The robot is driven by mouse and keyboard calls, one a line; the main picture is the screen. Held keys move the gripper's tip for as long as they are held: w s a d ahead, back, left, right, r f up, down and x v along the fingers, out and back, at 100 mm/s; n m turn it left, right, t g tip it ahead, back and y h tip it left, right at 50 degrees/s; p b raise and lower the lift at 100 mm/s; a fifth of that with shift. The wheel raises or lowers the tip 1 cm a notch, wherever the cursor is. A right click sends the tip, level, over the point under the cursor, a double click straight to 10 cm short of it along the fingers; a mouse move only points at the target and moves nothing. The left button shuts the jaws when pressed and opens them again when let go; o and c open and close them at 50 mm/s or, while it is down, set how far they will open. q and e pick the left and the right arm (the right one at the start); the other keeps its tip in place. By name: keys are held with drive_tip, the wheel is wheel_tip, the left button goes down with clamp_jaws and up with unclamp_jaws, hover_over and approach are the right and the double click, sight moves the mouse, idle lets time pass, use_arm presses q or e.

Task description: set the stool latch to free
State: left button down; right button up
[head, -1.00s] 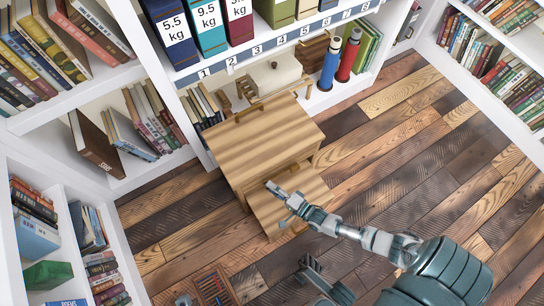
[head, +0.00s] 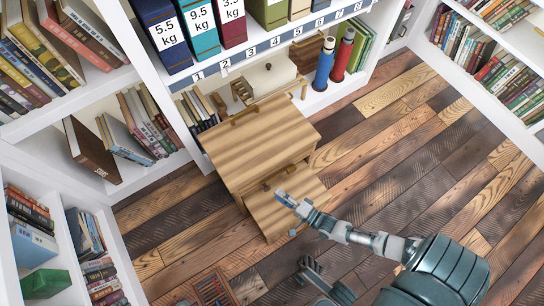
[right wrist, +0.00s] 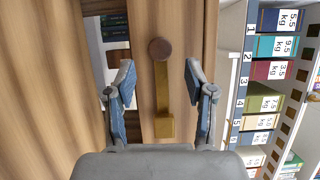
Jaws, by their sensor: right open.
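The wooden step stool (head: 262,145) stands on the plank floor in front of the shelves. Its latch (head: 277,179) is on the face between the top and the lower step. In the right wrist view the latch (right wrist: 162,90) is a narrow brass bar with a round brown knob at its upper end and a brass block at its lower end. My right gripper (head: 287,199) is open just in front of the latch. Its blue-padded fingers stand apart on either side of the bar, with gaps, and hold nothing.
The floor to the right is clear.

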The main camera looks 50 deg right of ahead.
drive_tip(key=s+d, duration=0.1)
drive_tip(key=s, duration=0.6)
drive_tip(key=shift+d, duration=0.1)
